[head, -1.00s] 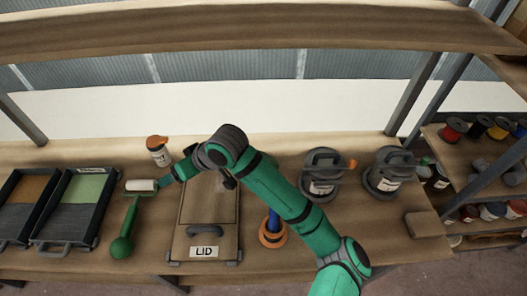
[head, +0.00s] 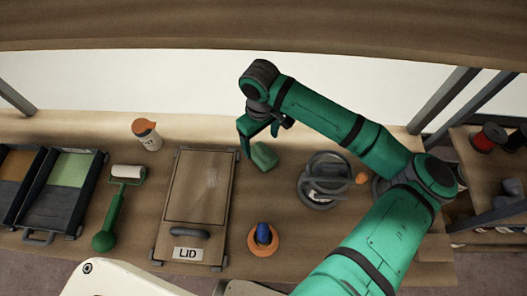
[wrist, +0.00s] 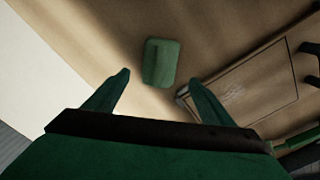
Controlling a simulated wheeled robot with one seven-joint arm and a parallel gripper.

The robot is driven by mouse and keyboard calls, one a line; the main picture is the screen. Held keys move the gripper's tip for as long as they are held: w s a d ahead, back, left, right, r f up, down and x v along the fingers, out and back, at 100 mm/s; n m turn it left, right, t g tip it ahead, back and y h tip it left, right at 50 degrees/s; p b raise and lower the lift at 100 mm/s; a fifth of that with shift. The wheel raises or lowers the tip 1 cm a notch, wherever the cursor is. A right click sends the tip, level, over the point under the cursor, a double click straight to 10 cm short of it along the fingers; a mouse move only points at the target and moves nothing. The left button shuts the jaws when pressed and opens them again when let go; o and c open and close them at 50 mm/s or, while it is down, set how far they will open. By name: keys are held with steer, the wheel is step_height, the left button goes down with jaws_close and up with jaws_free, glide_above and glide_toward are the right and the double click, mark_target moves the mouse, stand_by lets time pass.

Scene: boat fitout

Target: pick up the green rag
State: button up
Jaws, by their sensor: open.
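The green rag (head: 264,156) is a small folded green pad lying on the wooden bench, just right of the lidded box's far corner. In the wrist view the rag (wrist: 161,63) lies ahead of the fingertips, roughly centred between them and apart from both. My gripper (head: 257,134) is open and empty, above the bench close to the rag's far left side in the head view. In the wrist view my gripper (wrist: 161,78) shows its two green fingers spread wide. No part of the rag is between the fingers' inner faces.
The box with the LID label (head: 200,205) stands left of the rag. A shelf hangs overhead.

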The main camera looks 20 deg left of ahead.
mark_target(263, 151)
steer(key=shift+s+d+f, duration=0.1)
steer(key=shift+d+f, duration=0.05)
steer(key=shift+f, duration=1.55)
steer(key=shift+d+f, duration=0.15)
steer(key=shift+f, duration=1.55)
steer(key=c, duration=1.1)
steer(key=shift+c, duration=0.7)
